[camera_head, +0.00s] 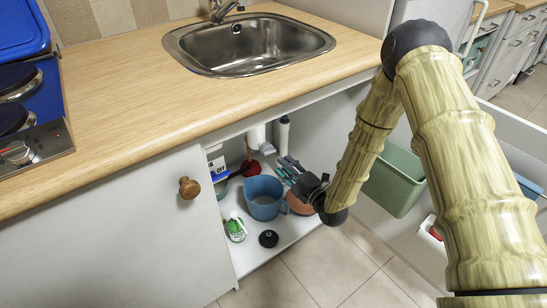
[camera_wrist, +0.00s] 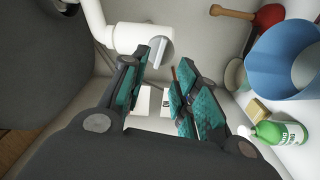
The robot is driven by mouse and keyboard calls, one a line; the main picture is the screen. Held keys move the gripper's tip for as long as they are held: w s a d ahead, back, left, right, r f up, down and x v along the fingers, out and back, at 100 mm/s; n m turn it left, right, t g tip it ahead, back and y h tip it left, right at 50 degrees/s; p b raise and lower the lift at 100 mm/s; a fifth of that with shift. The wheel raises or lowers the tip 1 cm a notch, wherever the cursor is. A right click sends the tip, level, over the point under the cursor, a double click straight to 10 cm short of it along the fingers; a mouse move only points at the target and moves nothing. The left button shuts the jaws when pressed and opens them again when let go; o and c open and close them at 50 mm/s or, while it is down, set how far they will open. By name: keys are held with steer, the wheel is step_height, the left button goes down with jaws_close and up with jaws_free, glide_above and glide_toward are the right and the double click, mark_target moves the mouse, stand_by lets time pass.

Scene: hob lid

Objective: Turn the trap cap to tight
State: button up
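The white trap (camera_head: 256,137) hangs under the sink inside the open cabinet. It also shows at the upper left of the wrist view (camera_wrist: 128,38), with a pale grey cap (camera_wrist: 160,52) at its end, just beyond the fingertips. In the head view the cap (camera_head: 267,148) is small. My gripper (camera_head: 287,166) is inside the cabinet, just below and right of the cap. In the wrist view my gripper (camera_wrist: 172,68) has its teal-padded fingers apart, with nothing between them. The fingers look apart from the cap. I cannot tell the cap's turn position.
A blue jug (camera_head: 263,197), a green and white bottle (camera_head: 236,228), a black round object (camera_head: 268,238) and a terracotta-coloured bowl (camera_head: 299,206) stand on the cabinet floor. A red plunger (camera_head: 250,168) is behind the jug. A green bin (camera_head: 394,178) is on the right, by the cabinet.

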mark_target(268, 150)
steer(key=b+x, duration=0.1)
steer(key=x, duration=0.6)
steer(key=shift+w, duration=0.2)
steer(key=shift+a, duration=0.15)
jaws_close()
